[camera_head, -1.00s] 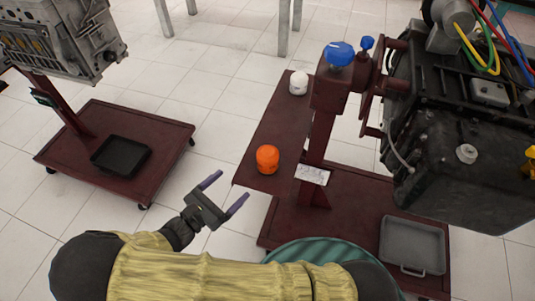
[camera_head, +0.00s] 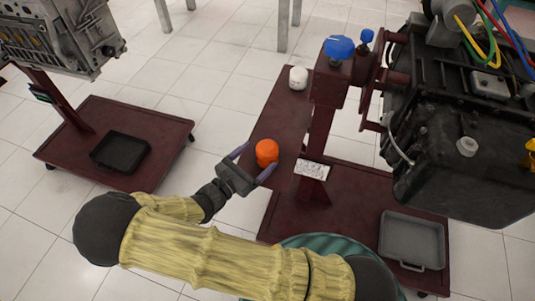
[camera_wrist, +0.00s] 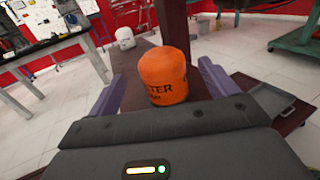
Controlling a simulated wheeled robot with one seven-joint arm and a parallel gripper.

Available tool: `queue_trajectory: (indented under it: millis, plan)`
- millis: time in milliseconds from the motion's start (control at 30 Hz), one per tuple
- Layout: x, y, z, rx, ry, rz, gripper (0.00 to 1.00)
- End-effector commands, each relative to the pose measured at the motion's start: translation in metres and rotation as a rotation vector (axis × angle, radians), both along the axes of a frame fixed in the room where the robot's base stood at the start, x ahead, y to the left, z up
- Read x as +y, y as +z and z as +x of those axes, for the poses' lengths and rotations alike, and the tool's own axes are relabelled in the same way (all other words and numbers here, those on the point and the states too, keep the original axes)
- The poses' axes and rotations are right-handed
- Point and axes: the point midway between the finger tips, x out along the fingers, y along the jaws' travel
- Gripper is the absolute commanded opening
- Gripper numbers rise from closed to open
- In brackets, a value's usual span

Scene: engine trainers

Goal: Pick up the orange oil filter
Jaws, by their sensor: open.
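The orange oil filter (camera_head: 266,152) stands upright on the near end of a dark red shelf (camera_head: 283,108). My gripper (camera_head: 254,163) is open, with its two purple fingers at the left and right of the filter. In the wrist view the orange oil filter (camera_wrist: 164,76) stands between the open fingers of my gripper (camera_wrist: 165,88), with room on both sides. I see no contact.
A white filter (camera_head: 298,78) stands at the far end of the shelf. A red stand post (camera_head: 321,135) with a label rises just right of the orange filter. A black engine (camera_head: 455,130) hangs at the right. A grey tray (camera_head: 411,239) lies on the stand's base.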

Motion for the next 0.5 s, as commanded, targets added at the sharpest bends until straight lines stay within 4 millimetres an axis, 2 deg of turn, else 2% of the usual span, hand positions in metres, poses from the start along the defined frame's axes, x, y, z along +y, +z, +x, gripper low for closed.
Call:
queue_trajectory:
  millis: [133, 500]
  plan:
    - [-0.011, -0.0002, 0.0112, 0.0, -0.001, 0.0, 0.85]
    - [-0.0133, 0.0002, 0.0138, 0.0, -0.001, 0.0, 0.85]
